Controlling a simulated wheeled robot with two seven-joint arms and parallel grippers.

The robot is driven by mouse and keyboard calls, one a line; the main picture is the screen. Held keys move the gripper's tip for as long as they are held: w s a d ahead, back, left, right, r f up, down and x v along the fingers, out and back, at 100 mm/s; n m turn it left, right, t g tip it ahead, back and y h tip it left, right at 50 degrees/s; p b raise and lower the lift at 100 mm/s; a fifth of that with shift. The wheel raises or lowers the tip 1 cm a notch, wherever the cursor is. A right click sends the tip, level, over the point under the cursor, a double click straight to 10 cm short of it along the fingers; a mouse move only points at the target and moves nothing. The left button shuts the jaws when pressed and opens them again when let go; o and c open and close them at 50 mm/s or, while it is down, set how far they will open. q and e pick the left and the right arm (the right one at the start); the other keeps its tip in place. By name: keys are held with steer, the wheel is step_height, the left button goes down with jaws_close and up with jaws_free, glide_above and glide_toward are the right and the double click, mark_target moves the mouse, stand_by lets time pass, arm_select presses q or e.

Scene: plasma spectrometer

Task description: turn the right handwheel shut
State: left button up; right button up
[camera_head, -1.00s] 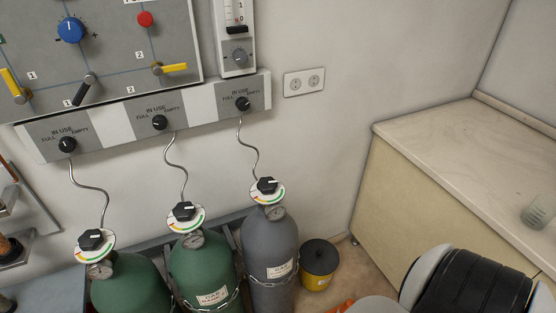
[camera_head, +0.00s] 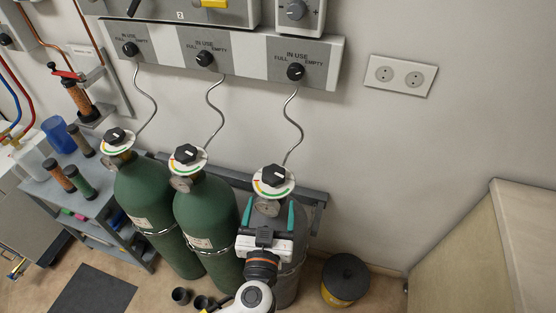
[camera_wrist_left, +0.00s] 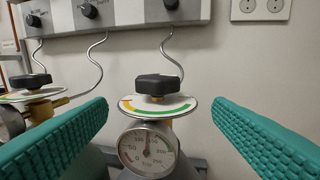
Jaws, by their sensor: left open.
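The right handwheel (camera_head: 274,175) is a black knob on a white disc with a coloured scale, on top of the grey gas cylinder (camera_head: 287,288). In the left wrist view the handwheel (camera_wrist_left: 159,85) is centred above a round pressure gauge (camera_wrist_left: 147,150). My left gripper (camera_head: 269,214) is open and empty, in front of the grey cylinder's upper part. Its teal fingers point up toward the handwheel. In the wrist view they stand left and right of it, apart from it. The gripper and arm hide much of the grey cylinder. My right gripper is out of view.
Two green cylinders (camera_head: 148,197) with similar handwheels stand to the left, the nearer one close beside my left gripper. Curved metal tubes rise to the wall panel (camera_head: 254,66). A black-lidded yellow bin (camera_head: 345,280) stands right of the grey cylinder.

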mark_target(275, 169)
arm_select(q)
steer(key=shift+w+r, duration=0.3)
steer(key=shift+r, duration=0.15)
steer(key=w+p, duration=0.2)
steer(key=w, duration=0.2)
steer(key=shift+w+r, duration=0.15)
steer(key=shift+w, duration=0.05)
steer(key=w, duration=0.2)
steer(key=w+p, duration=0.1)
steer(key=w+d, duration=0.1)
steer(key=w, duration=0.1)
steer(key=shift+w+f, duration=0.25)
steer(key=shift+w, duration=0.05)
steer(key=shift+w+d+p, duration=0.1)
steer(key=shift+w+p, duration=0.2)
steer(key=shift+w, duration=0.3)
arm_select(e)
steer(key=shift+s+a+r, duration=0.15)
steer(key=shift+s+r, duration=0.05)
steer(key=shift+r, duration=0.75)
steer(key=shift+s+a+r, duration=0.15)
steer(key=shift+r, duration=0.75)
arm_select(q)
steer(key=shift+c, duration=0.3)
steer(key=shift+f, duration=0.1)
steer(key=c, duration=0.9)
